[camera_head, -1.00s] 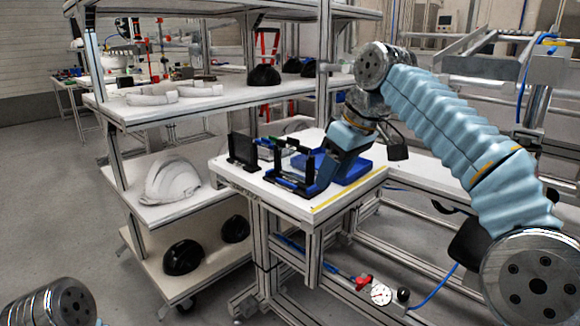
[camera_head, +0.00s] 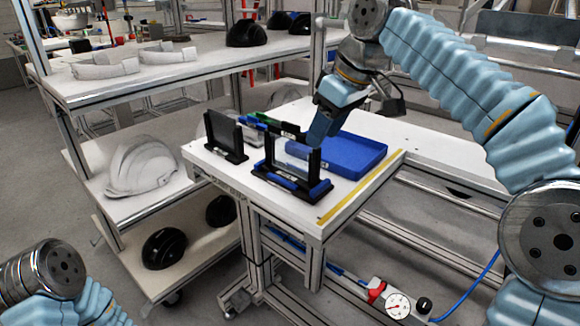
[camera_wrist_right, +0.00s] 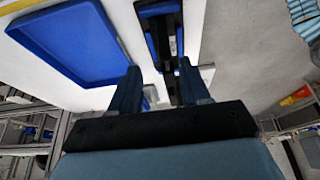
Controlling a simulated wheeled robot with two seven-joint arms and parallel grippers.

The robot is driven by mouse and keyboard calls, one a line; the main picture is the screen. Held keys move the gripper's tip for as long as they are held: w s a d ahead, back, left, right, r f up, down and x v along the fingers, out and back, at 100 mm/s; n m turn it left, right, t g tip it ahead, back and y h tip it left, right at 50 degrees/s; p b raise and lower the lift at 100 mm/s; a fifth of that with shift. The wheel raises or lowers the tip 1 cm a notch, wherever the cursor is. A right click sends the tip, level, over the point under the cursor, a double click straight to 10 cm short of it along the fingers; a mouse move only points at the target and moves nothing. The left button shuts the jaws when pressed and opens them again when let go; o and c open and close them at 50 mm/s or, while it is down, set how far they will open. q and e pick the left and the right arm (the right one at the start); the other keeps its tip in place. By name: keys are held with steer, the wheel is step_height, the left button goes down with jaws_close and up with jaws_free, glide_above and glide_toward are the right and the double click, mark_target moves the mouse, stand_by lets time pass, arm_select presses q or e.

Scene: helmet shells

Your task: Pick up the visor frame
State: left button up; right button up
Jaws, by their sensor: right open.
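A black upright frame with a clear pane and blue parts at its foot, seemingly the visor frame (camera_head: 291,166), stands on the white table. My right gripper (camera_head: 318,138) points down at the frame's right post, close to its top; I cannot tell whether they touch. In the right wrist view, the gripper (camera_wrist_right: 160,74) is open, its two fingers apart. A black and blue part (camera_wrist_right: 160,28) shows ahead of the fingers, with a pale strip partly hidden between them. My left gripper is out of view; only part of my left arm shows.
A blue tray (camera_head: 352,154) lies behind and right of the frame. A dark upright panel in a stand (camera_head: 225,137) is to its left, with green and blue pieces behind. A shelf rack (camera_head: 150,92) holds white and black helmet shells.

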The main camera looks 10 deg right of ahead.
mark_target(314, 155)
steer(key=shift+x, duration=1.15)
steer(key=shift+s+x, duration=0.2)
steer(key=shift+x, duration=1.15)
steer(key=shift+s+x, duration=0.25)
steer(key=shift+x, duration=1.15)
steer(key=shift+a, duration=0.15)
jaws_close()
